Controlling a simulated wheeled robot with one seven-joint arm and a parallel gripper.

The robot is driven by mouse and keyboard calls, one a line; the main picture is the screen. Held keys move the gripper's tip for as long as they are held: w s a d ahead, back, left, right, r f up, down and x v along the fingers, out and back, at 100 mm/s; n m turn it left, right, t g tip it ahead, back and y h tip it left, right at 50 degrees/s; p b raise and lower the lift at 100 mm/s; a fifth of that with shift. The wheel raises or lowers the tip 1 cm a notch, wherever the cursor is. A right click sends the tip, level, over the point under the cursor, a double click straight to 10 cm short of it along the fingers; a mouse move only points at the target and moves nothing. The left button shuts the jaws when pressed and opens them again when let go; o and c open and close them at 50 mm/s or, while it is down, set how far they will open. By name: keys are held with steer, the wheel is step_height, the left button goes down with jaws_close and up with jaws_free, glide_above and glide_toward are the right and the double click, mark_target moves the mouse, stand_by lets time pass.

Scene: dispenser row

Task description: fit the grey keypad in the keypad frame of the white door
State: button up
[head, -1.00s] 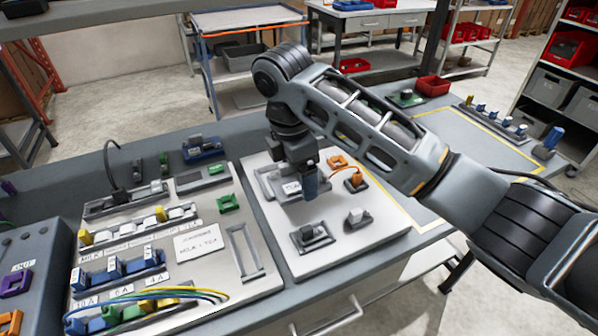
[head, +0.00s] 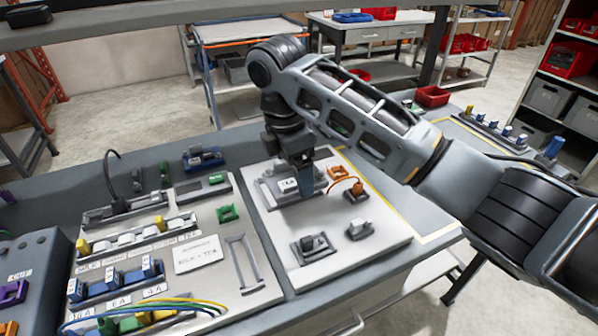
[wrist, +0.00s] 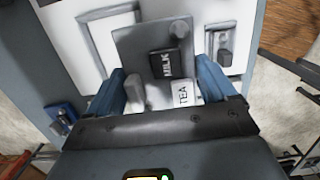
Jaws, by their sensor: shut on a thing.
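The grey keypad (wrist: 133,53) is a flat grey plate with a black MILK button, a white TEA button and a grey knob. My gripper (wrist: 165,90) is shut on it, one blue finger at each side. The white door (head: 375,238) lies flat on the bench. A rectangular grey frame (wrist: 83,32) on it shows left of the keypad in the wrist view; white surface shows inside, and the keypad hides part of its right side. In the head view my gripper (head: 305,182) and the keypad (head: 287,186) are over the door's back part. Whether the keypad touches the door is unclear.
Two small grey fittings (head: 315,246) stand on the door's front part. An orange connector with a wire (head: 355,190) is right of my gripper. A panel with blue switches and colored wires (head: 210,282) lies to the left.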

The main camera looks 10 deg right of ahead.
mark_target(287, 172)
steer(key=w+f+b, duration=0.1)
steer(key=w, duration=0.1)
steer(key=w+f+b, duration=0.2)
steer(key=w, duration=0.1)
steer(key=w+a+f+b, duration=0.1)
steer(key=w+b, duration=0.1)
steer(key=shift+w+a+f, duration=0.1)
steer(key=shift+w+f, duration=0.05)
steer(key=shift+f, duration=0.9)
steer(key=shift+f, duration=0.3)
steer(key=shift+f, duration=0.4)
steer(key=shift+f, duration=0.3)
stand_by(0.5)
